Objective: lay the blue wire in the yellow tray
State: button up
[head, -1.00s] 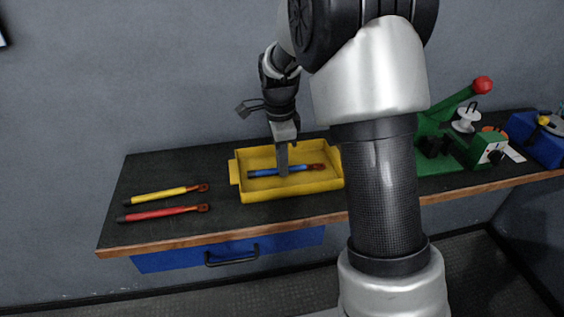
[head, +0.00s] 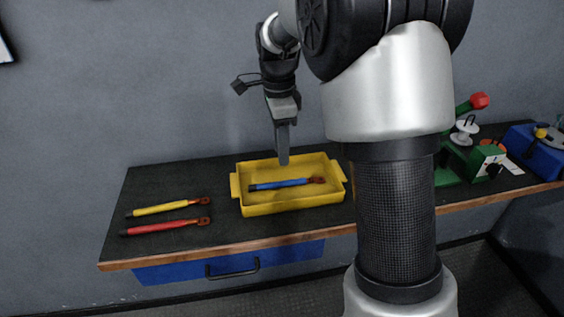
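The blue wire (head: 282,184) lies flat inside the yellow tray (head: 290,207), with its brown lug end toward the right. The tray stands on the dark bench top. My gripper (head: 283,160) is above the tray, pointing down, clear of the wire with a visible gap. Its fingers are seen edge-on, so their opening does not show. Nothing hangs from it.
A yellow wire (head: 163,208) and a red wire (head: 162,227) lie on the bench (head: 225,232) left of the tray. A green machine with a red knob (head: 480,100) and a blue box (head: 534,147) stand at the right. My arm hides part of the bench.

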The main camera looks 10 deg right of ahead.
jog(key=s+d+r+n+t, duration=0.1)
jog(key=s+r+n+t, duration=0.1)
jog(key=s+r+n, duration=0.65)
jog(key=s+n+t, duration=0.3)
jog(key=s+n, duration=0.6)
jog(key=s, duration=0.7)
jog(key=shift+s+d+t, duration=0.2)
jog(key=shift+d+t, duration=0.1)
jog(key=shift+d, duration=0.1)
notch_tip(320, 180, up, 11)
jog(key=p, duration=1.1)
jog(key=shift+f+n, duration=0.1)
jog(key=shift+n, duration=0.15)
